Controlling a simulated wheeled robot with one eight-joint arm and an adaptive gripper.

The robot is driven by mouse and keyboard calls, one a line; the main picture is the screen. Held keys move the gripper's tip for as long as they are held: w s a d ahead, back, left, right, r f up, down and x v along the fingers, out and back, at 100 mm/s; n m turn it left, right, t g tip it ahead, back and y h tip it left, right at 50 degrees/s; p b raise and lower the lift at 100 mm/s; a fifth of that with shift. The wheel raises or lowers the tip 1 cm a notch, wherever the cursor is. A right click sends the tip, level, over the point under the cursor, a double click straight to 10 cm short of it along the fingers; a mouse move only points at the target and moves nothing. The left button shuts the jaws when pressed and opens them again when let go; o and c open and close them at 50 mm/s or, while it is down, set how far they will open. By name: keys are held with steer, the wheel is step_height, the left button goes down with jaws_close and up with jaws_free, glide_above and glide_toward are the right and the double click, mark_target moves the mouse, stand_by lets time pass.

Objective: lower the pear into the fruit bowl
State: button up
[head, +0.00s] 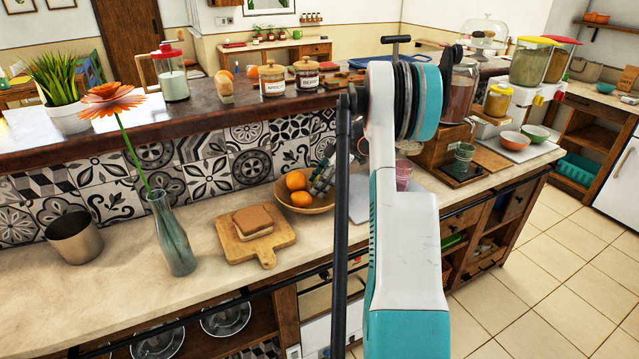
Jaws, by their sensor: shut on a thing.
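The fruit bowl (304,208) is a shallow wooden bowl on the lower counter, left of my arm. Oranges (297,189) lie in its left part. My gripper (321,182) is small, dark and grey in this view, at the right side of the bowl and low over it. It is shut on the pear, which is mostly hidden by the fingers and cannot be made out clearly. My arm covers the area just right of the bowl. I cannot tell whether the pear touches the bowl or the oranges.
A cutting board with a sandwich (254,221) lies left of the bowl. A glass vase (172,235) with an orange flower and a metal cup (75,237) stand further left. The raised ledge (200,122) behind carries jars. Bare counter (120,275) shows at the front left.

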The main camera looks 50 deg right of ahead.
steer(key=shift+f, duration=0.5)
stand_by(0.4)
steer(key=o, duration=1.2)
steer(key=shift+r, duration=0.1)
steer(key=v, duration=1.1)
steer(key=shift+s+d+r, duration=0.1)
steer(key=shift+s+r, duration=0.1)
steer(key=shift+r, duration=0.15)
